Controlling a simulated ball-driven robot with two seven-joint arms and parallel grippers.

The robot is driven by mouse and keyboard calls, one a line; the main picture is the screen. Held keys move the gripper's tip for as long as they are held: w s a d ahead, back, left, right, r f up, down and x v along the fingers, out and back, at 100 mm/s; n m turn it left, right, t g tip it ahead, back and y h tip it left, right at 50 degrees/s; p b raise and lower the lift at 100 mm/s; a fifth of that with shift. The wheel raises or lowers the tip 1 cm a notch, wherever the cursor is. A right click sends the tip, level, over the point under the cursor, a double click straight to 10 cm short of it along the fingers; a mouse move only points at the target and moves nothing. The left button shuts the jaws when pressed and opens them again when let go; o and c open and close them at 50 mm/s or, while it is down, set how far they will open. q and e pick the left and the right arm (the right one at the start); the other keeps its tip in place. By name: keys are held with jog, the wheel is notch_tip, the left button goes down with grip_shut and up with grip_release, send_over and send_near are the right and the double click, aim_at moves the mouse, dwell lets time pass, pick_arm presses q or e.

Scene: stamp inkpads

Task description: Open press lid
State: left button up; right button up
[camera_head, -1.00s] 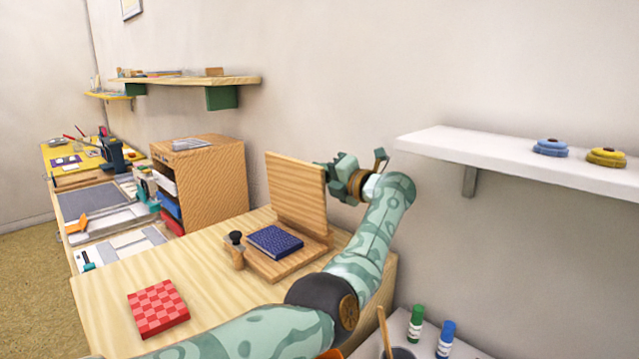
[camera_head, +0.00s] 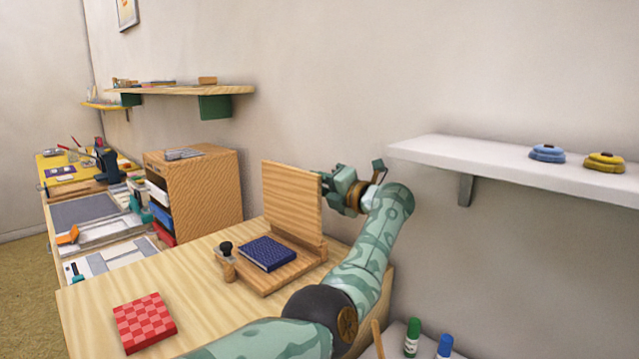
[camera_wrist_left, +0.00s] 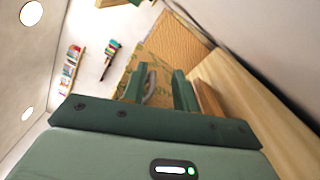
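The wooden press lid (camera_head: 291,198) stands about upright at the right end of the press base (camera_head: 282,282). A dark blue patterned block (camera_head: 267,253) lies on the base, with a dark-knobbed wooden post (camera_head: 227,258) at its left end. My left gripper (camera_head: 335,183) is at the lid's upper right edge, behind it as seen from the head. In the left wrist view its two green fingers (camera_wrist_left: 163,84) are apart with nothing between them. Wood lies just right of the right finger; I cannot tell whether they touch. My right gripper is not in view.
A red checkered block (camera_head: 144,323) lies at the table's front left. A wooden cabinet (camera_head: 200,190) stands behind the table. A white wall shelf (camera_head: 500,165) with blue and yellow round items is right of my arm. Markers (camera_head: 412,338) stand at the lower right.

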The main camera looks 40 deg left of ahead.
pick_arm(q)
jog(key=shift+s+r, duration=0.1)
jog(key=shift+r, duration=0.05)
jog(key=shift+d, duration=0.1)
jog(key=s+d+p, duration=0.1)
jog(key=d, duration=1.5)
jog(key=shift+s, duration=0.15)
